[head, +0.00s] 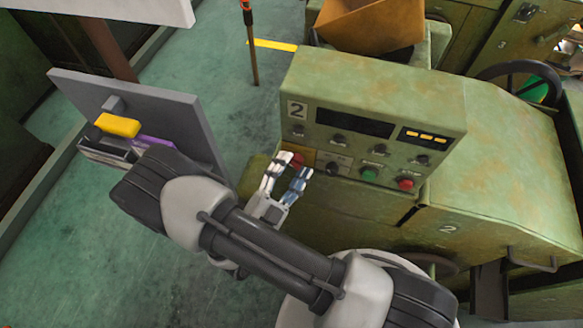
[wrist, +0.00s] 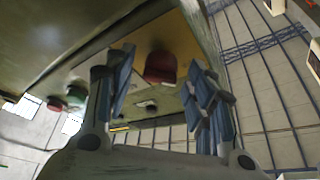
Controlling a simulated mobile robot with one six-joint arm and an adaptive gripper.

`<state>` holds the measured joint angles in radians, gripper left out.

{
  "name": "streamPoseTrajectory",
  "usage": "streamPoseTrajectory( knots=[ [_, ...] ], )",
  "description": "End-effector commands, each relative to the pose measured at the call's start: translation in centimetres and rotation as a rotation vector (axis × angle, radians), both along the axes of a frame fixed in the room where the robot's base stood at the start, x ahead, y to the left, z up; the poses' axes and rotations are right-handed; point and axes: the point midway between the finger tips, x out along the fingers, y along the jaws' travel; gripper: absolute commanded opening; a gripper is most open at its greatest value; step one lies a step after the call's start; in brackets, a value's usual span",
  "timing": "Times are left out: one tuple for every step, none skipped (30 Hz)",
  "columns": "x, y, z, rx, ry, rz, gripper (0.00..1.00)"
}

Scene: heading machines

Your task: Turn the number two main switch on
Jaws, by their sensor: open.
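The machine marked 2 (head: 296,109) has a sloping green control panel. At its lower left a red knob (head: 298,159) sits on a yellow plate, partly hidden behind my gripper (head: 292,167); this looks like the main switch. In the wrist view the red knob (wrist: 160,67) stands out from the yellow plate (wrist: 165,36), between and beyond my gripper's (wrist: 163,78) two spread fingers. My gripper is open and empty, with the fingers on either side of the knob. I cannot tell whether they touch it. The knob's set position is not readable.
Right of the red knob are a black knob (head: 333,169), a green button (head: 369,174) and a red button (head: 405,184). A grey stand (head: 184,118) with a yellow item (head: 118,125) is at the left. An orange bin (head: 372,22) is behind. Green floor is clear between stand and machine.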

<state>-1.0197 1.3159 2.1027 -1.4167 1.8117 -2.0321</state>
Motion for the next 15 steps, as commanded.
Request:
streamPoseTrajectory(
  knots=[
    [-0.01, 0.01, 0.00, 0.000, 0.000, 0.000, 0.50],
    [-0.01, 0.01, 0.01, 0.000, 0.000, 0.000, 0.50],
    [-0.02, 0.01, 0.01, 0.000, 0.000, 0.000, 0.47],
    [-0.02, 0.01, 0.01, 0.000, 0.000, 0.000, 0.45],
    [-0.02, 0.01, 0.01, 0.000, 0.000, 0.000, 0.43],
    [-0.02, 0.01, 0.01, 0.000, 0.000, 0.000, 0.41],
    [-0.03, 0.01, 0.00, 0.000, 0.000, 0.000, 0.39],
    [-0.03, 0.02, 0.01, 0.000, 0.000, 0.000, 0.37],
    [-0.03, 0.02, 0.01, 0.000, 0.000, 0.000, 0.34],
    [-0.03, 0.01, 0.00, 0.000, -0.001, -0.001, 0.32],
    [-0.03, 0.01, 0.00, 0.000, -0.001, -0.001, 0.30],
    [-0.03, 0.01, 0.00, 0.000, -0.001, -0.001, 0.27],
    [-0.03, 0.01, 0.00, 0.000, -0.001, -0.001, 0.25],
    [-0.03, 0.01, 0.00, 0.000, -0.001, -0.001, 0.23],
    [-0.03, 0.01, 0.00, 0.000, -0.001, -0.001, 0.21]
  ],
)
